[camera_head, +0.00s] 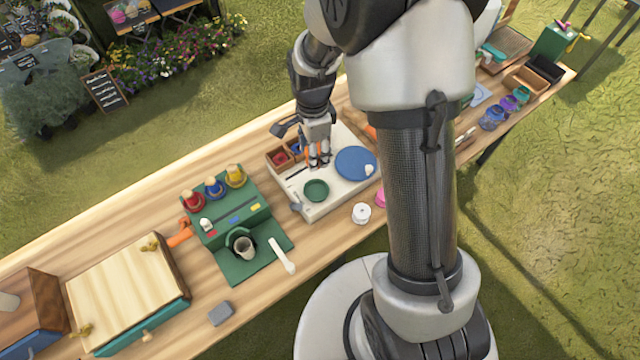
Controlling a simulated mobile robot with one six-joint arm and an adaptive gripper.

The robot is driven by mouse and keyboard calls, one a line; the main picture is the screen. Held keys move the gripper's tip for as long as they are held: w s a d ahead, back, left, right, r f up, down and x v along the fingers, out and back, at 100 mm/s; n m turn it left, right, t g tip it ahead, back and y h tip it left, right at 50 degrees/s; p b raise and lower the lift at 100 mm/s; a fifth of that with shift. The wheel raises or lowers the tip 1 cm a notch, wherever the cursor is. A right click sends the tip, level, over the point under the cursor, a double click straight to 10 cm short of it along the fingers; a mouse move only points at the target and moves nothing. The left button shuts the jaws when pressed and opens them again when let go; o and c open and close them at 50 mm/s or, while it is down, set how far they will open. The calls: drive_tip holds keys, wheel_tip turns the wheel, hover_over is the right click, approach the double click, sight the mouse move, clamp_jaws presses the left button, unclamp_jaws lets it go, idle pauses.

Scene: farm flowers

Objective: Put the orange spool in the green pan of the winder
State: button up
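The winder is a white base (335,205) on the wooden table, with a small round green pan (317,190) at its front left and a larger blue disc (355,163) at its right. Nothing shows in the green pan. At the winder's back left is a compartment box (272,155) with red and blue items in it. A bit of orange shows beside my gripper there, but I cannot tell whether it is the orange spool. My gripper (319,164) points down over the winder, between box and blue disc, behind the green pan. Its fingertips are too small to tell whether they hold anything.
A green machine (232,215) with red, blue and yellow knobs stands left of the winder. A white spool-like item (361,213) sits near the table's front edge. A grey block (221,313) lies at front left. My arm hides part of the table right of the winder.

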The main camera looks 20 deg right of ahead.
drive_tip(key=b, duration=0.3)
approach(315, 193)
wheel_tip(315, 193, down, 6)
drive_tip(key=shift+w+r, duration=0.15)
drive_tip(key=shift+r, duration=0.1)
drive_tip(key=shift+f, duration=0.2)
drive_tip(key=shift+o, duration=0.2)
drive_tip(key=shift+s+f+b, duration=0.35)
drive_tip(key=shift+f+b, duration=0.05)
drive_tip(key=shift+s, duration=0.1)
drive_tip(key=shift+c, duration=0.8)
drive_tip(key=o, duration=0.8)
drive_tip(key=shift+c, duration=0.2)
drive_tip(key=o, duration=0.4)
drive_tip(key=shift+w+f, duration=0.15)
drive_tip(key=shift+w, duration=0.1)
drive_tip(key=shift+c, duration=0.2)
